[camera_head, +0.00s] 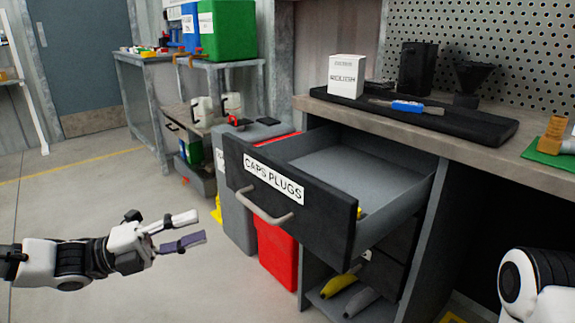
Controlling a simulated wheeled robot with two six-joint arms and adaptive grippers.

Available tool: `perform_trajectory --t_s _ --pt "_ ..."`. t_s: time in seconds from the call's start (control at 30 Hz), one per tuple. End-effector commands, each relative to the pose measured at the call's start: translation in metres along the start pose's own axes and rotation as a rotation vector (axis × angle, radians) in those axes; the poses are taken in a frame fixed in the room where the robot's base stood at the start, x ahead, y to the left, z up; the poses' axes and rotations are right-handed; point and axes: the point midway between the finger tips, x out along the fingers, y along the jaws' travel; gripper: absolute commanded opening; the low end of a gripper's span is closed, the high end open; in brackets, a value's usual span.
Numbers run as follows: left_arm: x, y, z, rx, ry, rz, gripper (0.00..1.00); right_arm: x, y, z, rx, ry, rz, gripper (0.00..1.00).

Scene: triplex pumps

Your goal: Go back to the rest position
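My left gripper (181,231) is at the lower left, over the bare floor. Its two fingers are spread apart with nothing between them. It is to the left of the open drawer (290,198), which has a dark front with a "CAPS PLUGS" label and a metal handle (265,208). The gripper is apart from the handle.
The drawer juts out from the workbench (458,140). On the bench are a white box (347,76), a black tray (420,115) and a blue-handled tool (417,107). Red (277,252) and grey bins stand beside and below the drawer. The floor at left is clear.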

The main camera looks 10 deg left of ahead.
Motion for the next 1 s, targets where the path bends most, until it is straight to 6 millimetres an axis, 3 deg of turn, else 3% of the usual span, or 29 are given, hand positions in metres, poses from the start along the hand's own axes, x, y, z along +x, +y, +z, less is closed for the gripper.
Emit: perform_trajectory --t_s 0.07,0.17,0.27,0.33,0.47,0.5,0.6,0.7,0.8,0.87,1.0 --pt "-0.001 0.015 -0.002 -0.029 0.0 0.025 0.37 0.0 0.0 0.0 0.0 0.0 0.0 0.52" --pt "0.002 0.063 -0.015 -0.102 0.037 0.146 0.37 -0.002 0.0 0.0 0.0 0.0 0.0 0.52" --pt "0.01 0.136 -0.051 -0.263 0.093 0.336 0.37 -0.003 0.0 0.0 0.0 0.0 0.0 0.52" --pt "0.013 0.193 -0.08 -0.46 0.057 0.486 0.37 -0.004 0.0 0.0 0.0 0.0 0.0 0.52" --pt "-0.001 0.292 -0.139 -0.916 -0.168 0.779 0.37 -0.006 0.0 0.0 0.0 0.0 0.0 0.52" --pt "-0.012 0.32 -0.16 -1.056 -0.278 0.869 0.37 -0.006 0.0 0.0 0.0 0.0 0.0 0.52" --pt "-0.049 0.371 -0.206 -1.351 -0.624 1.054 0.37 -0.007 0.0 0.0 0.0 0.0 0.0 0.52" --pt "-0.086 0.395 -0.234 -1.531 -0.994 1.133 0.37 -0.008 0.0 0.0 0.0 0.0 0.0 0.52" --pt "-0.118 0.402 -0.243 -1.636 -1.361 1.1 0.37 -0.008 0.0 0.0 0.0 0.0 0.0 0.52" --pt "-0.133 0.401 -0.239 -1.682 -1.579 1.018 0.37 -0.007 0.0 0.0 0.0 0.0 0.0 0.52" --pt "-0.17 0.395 -0.232 -1.793 -2.1 0.671 0.37 -0.007 0.0 0.0 0.0 0.0 0.0 0.52"
